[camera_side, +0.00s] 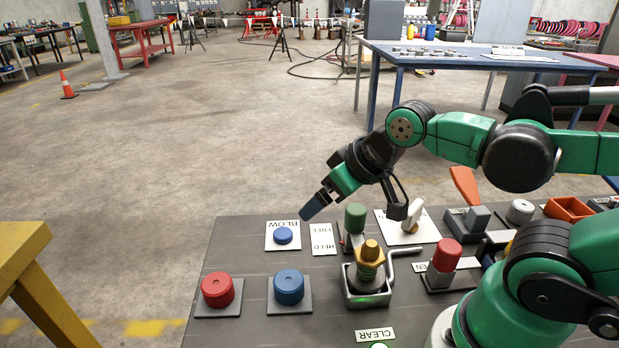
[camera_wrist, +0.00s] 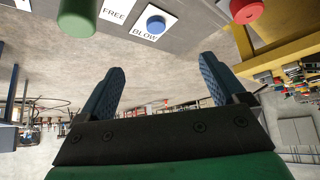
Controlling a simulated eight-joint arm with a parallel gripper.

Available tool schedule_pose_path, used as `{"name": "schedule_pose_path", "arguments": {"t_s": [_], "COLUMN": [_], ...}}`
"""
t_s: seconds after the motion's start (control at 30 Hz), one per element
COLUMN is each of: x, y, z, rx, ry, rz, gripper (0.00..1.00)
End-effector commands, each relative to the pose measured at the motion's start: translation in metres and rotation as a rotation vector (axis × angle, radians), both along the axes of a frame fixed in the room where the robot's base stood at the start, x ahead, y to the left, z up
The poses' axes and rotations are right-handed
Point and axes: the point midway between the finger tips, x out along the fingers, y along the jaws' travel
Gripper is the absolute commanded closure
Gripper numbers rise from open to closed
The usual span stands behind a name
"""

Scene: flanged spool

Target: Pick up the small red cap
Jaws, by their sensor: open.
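Two red pieces could be the small red cap, and I cannot tell which is meant. One is a red cylinder (camera_side: 446,254) upright on a grey block, right of the brass fitting. The other is a wider round red piece (camera_side: 217,288) on a grey plate at the front left; it also shows at the top of the wrist view (camera_wrist: 246,10). My gripper (camera_side: 307,213) is above the board's back left, near the BLOW card and away from both. In the wrist view its two blue fingers (camera_wrist: 162,63) are apart with nothing between them.
A brass fitting (camera_side: 369,254) stands in a grey holder mid-board. A green cylinder (camera_side: 355,218) stands behind it. Blue round pieces (camera_side: 289,287) sit at the left, one on the BLOW card (camera_side: 283,247). An orange bin (camera_side: 570,209) is at right. A yellow table (camera_side: 22,250) stands left.

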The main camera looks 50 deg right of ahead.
Motion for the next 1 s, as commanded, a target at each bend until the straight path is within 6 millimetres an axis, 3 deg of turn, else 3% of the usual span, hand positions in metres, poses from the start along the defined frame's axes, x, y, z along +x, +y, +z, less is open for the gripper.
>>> {"name": "schedule_pose_path", "arguments": {"t_s": [0.3, 0.47, 0.67, 1.0], "x": [0.001, 0.011, 0.041, 0.080], "y": [0.001, 0.011, 0.046, 0.113], "z": [0.000, 0.001, -0.007, -0.056], "rx": [-0.001, -0.022, -0.076, -0.128], "ry": [0.002, 0.037, 0.126, 0.201], "rz": [0.005, 0.103, 0.420, 0.999], "gripper": [0.02, 0.02, 0.02, 0.02]}}
